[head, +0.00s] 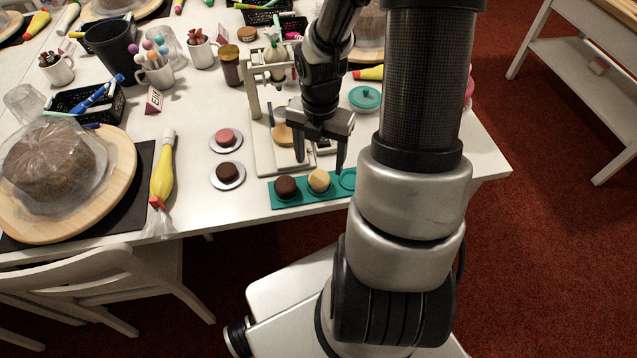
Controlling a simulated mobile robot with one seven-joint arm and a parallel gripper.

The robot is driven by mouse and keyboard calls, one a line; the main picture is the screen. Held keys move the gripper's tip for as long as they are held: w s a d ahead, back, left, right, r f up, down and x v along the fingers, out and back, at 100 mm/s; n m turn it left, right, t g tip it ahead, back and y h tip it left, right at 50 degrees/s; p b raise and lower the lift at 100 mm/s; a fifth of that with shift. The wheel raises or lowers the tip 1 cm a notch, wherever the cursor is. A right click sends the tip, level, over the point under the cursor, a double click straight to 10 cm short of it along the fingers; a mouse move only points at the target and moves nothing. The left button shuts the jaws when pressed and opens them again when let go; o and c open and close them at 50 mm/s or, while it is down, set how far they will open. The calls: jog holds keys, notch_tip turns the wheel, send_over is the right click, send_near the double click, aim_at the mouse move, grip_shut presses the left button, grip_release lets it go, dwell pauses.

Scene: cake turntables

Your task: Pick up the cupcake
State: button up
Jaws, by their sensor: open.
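My gripper (319,164) is open and points down over the table's front part, with nothing seen between its fingers. Just below it in the picture, a teal tray (292,202) holds a dark brown cupcake (286,187) and a pale yellow cupcake (319,181). The yellow one lies nearly under the fingertips; I cannot tell the height gap. The tray's right spot is empty and partly behind my arm. A pink-topped cupcake (226,136) and another brown cupcake (227,170) each sit on a round white plate to the left.
A white stand (253,97) with a scale-like base is behind my gripper, with a tan round item (283,134) on it. A teal lid (365,97) lies to the right. A yellow piping bag (163,180) and a wrapped cake (47,161) are left.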

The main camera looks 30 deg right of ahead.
aim_at(319, 177)
jog(key=shift+w+f+b, duration=0.2)
jog(key=shift+f+b, duration=0.85)
jog(key=shift+f, duration=2.55)
jog(key=c, duration=1.1)
